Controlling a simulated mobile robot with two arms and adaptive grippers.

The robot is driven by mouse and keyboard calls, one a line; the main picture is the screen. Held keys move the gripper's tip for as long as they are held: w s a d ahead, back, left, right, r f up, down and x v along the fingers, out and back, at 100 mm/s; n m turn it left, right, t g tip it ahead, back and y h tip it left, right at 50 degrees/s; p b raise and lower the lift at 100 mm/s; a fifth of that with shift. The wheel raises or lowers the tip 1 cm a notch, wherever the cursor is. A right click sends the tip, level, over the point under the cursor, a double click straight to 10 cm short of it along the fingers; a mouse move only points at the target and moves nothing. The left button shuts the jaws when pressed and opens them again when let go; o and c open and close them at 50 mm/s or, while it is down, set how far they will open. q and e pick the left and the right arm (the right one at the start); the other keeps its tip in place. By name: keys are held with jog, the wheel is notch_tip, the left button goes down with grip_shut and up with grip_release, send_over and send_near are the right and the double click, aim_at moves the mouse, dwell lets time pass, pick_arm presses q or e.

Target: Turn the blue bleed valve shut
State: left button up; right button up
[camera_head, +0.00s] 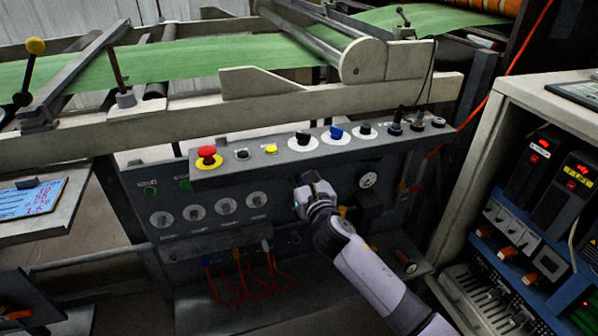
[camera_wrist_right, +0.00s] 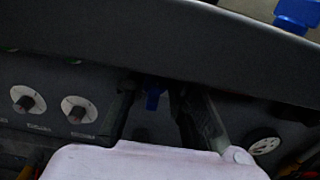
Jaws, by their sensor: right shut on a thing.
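The blue bleed valve (camera_wrist_right: 153,101) shows as a small dark blue piece between the fingertips in the right wrist view, under the overhanging edge of the control panel. My right gripper (camera_head: 304,184) reaches the upright grey panel face from the lower right and is shut on the valve; it also shows in the right wrist view (camera_wrist_right: 152,92). In the head view the gripper hides the valve. The valve's exact angle is too dark to tell. My left gripper is not in view.
The sloped control ledge (camera_head: 290,152) juts out just above my right gripper, with a red emergency button (camera_head: 207,156) and a blue selector knob (camera_head: 336,132). A round gauge (camera_head: 368,180) sits right of the gripper. Red hoses (camera_head: 241,280) hang below left. A cabinet (camera_head: 467,190) stands at right.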

jog(key=shift+a, duration=0.1)
grip_shut()
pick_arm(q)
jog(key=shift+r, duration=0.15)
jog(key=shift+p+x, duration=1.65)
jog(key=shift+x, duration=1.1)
pick_arm(e)
jog(key=shift+w+d+f+m, duration=0.1)
jog(key=shift+d+f+m, duration=0.15)
jog(key=shift+m, duration=2.7)
jog(key=shift+w+d+f+m, duration=0.1)
jog(key=shift+d+f+m, duration=0.2)
jog(key=shift+m, duration=2.7)
jog(key=shift+w+d+f+m, duration=0.1)
jog(key=shift+d+f+m, duration=0.15)
jog(key=shift+m, duration=2.7)
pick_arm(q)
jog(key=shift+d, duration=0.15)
